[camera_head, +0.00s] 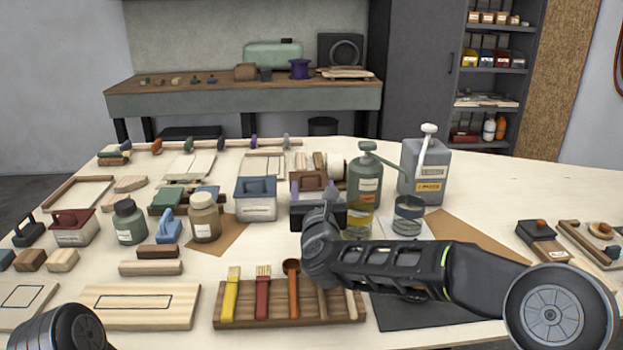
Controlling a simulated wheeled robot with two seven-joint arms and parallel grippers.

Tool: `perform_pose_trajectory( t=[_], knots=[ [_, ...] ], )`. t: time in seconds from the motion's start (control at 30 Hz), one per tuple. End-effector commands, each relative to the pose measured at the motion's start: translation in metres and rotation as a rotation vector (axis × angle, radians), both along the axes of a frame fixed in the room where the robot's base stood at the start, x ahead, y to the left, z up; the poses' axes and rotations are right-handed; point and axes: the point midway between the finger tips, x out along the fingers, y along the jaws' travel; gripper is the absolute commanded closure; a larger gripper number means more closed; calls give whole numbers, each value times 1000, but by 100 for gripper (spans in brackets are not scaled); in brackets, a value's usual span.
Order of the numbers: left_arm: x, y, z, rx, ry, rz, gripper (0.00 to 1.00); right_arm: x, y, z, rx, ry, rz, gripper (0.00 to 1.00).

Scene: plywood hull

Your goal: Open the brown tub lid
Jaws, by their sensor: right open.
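The brown tub (301,181) stands in the middle of the table, just right of the blue-lidded tub. Its brown lid shows at the top and looks seated, though the lower front is hidden behind my right gripper. My right gripper (318,212) is open at the near side of the brown tub. Its fingers are dark and partly blend with what is behind, so I cannot tell whether they touch the lid. My right arm reaches in from the right. My left gripper is out of view; only a dark round part of my left arm shows at the lower left.
The blue-lidded tub (257,206) stands close on the left. A green pump bottle (365,185) and a grey jug (431,165) stand close on the right. A wooden rack (245,311) of brushes lies in front.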

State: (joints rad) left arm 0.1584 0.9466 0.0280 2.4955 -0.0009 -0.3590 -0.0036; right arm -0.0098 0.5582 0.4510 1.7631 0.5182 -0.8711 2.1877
Motion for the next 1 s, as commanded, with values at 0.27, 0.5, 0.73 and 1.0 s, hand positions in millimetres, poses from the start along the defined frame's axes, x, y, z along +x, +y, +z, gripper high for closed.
perform_pose_trajectory(
  t=[0.27,0.5,0.73,1.0],
  knots=[
    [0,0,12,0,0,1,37,42,0,1,2,0,-1,37],
    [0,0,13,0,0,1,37,50,0,0,0,-1,0,37],
    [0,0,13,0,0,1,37,50,0,0,0,-1,0,43],
    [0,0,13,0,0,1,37,50,-1,0,0,-1,-1,65]
  ],
)
